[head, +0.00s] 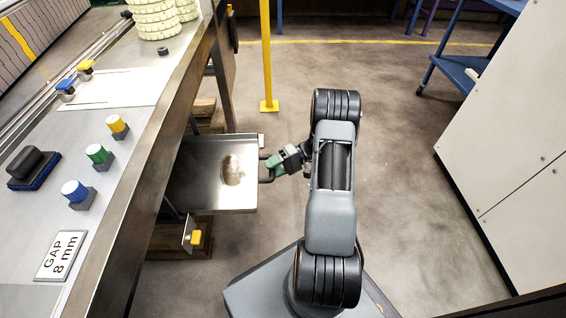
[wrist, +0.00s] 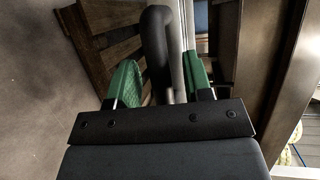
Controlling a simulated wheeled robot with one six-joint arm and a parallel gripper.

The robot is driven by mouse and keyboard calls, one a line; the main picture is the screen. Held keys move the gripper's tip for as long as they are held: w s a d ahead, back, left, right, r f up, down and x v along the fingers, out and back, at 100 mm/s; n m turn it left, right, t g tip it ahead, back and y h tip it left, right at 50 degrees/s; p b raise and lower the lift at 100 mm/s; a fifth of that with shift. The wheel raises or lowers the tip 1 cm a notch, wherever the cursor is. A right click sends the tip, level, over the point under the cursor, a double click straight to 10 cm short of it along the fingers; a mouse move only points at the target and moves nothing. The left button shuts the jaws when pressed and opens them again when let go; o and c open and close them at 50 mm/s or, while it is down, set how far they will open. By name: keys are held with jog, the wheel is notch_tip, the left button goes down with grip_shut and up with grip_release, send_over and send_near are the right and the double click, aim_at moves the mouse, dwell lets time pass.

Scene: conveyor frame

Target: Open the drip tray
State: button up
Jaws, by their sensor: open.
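The drip tray (head: 198,190) is a flat metal tray that sticks out from under the conveyor frame in the head view. A brownish wet patch lies on it near its outer end. Its dark bar handle (head: 264,178) is on the outer edge. My gripper (head: 271,165), with green fingers, is at this handle. In the wrist view the dark handle (wrist: 155,40) runs between the two green fingers of my gripper (wrist: 160,80). The fingers stand apart on either side of it, with a visible gap at the left finger. The tray's inner end is hidden under the frame.
The conveyor frame (head: 150,195) with coloured knobs runs along the left. A yellow post (head: 266,60) stands behind the tray. A yellow-tipped bracket (head: 195,238) is below it. A white cabinet (head: 510,130) and blue cart (head: 460,65) are at right. The floor between is clear.

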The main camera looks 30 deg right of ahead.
jog(key=s+d+r+p, duration=0.1)
jog(key=d+r+p, duration=0.1)
jog(key=d, duration=1.1)
jog(key=shift+s+r+p, duration=0.2)
jog(key=shift+s+p, duration=0.1)
jog(key=shift+p, duration=0.05)
jog(key=a+r+g+h+p, duration=0.1)
jog(key=a+r+h+p, duration=0.3)
jog(key=r, duration=0.6)
jog(key=a+r+n+g+h+p, duration=0.1)
jog(key=a+r+g+h+p, duration=0.1)
jog(key=a+r+p, duration=0.6)
jog(key=a+r+g+h+p, duration=0.15)
jog(key=r+p, duration=0.25)
jog(key=r, duration=0.8)
jog(key=s+a+r+t+h+p, duration=0.3)
jog(key=r+p, duration=0.5)
jog(key=r, duration=0.3)
jog(key=s+a+r+n+t+h+p, duration=0.1)
jog(key=s+a+r+t+h+p, duration=0.2)
jog(key=r, duration=0.9)
jog(key=s+a+h+p, duration=0.2)
jog(key=s+a+p, duration=0.2)
jog(key=s+p, duration=0.2)
jog(key=shift+a, duration=0.2)
jog(key=shift+t+h, duration=0.25)
